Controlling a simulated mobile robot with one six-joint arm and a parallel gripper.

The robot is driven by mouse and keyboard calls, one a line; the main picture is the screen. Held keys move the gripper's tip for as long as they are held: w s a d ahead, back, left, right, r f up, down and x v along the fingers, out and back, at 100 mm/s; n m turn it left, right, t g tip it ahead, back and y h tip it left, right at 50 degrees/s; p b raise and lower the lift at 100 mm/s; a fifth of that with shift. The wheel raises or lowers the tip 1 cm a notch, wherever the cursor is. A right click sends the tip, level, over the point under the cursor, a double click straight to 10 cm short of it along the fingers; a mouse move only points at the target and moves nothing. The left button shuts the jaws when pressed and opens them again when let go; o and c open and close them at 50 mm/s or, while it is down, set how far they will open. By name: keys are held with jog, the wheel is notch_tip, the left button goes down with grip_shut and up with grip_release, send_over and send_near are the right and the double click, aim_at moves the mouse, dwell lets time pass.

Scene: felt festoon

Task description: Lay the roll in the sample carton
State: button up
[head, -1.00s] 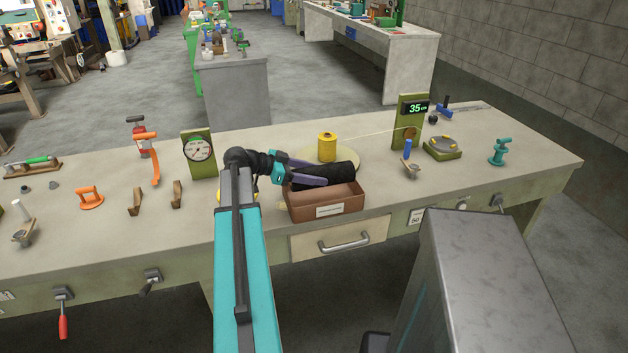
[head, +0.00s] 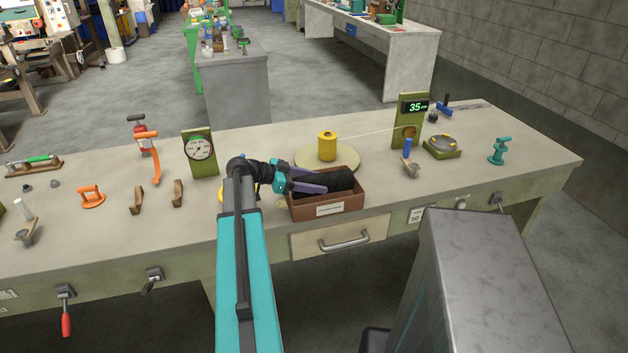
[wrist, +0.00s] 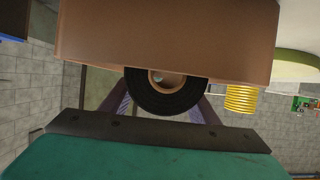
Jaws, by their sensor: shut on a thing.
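The roll (head: 338,180) is black and lies on its side within the open top of the brown sample carton (head: 328,208), low between its walls. My gripper (head: 308,184) reaches in over the carton's left side and is shut on the roll's near end. In the wrist view its purple fingers (wrist: 163,103) stand on either side of the roll. Whether the roll touches the carton floor is hidden.
A yellow spool (head: 327,146) stands on a round pale disc (head: 346,158) just behind the carton, with a thread running to the green display post (head: 410,122). A dial gauge (head: 199,149) stands to the left.

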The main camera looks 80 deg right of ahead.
jog(key=shift+f+b, duration=0.45)
jog(key=shift+b, duration=0.25)
jog(key=o, duration=1.4)
jog(key=shift+r+p, duration=0.2)
jog(key=shift+p, duration=0.1)
jog(key=shift+r+p, duration=0.45)
jog(key=shift+p, duration=0.2)
jog(key=b+v, duration=0.3)
jog(key=v, duration=0.9)
jog(key=shift+f+b, duration=0.1)
jog(key=shift+b, duration=0.2)
jog(key=shift+s, duration=0.1)
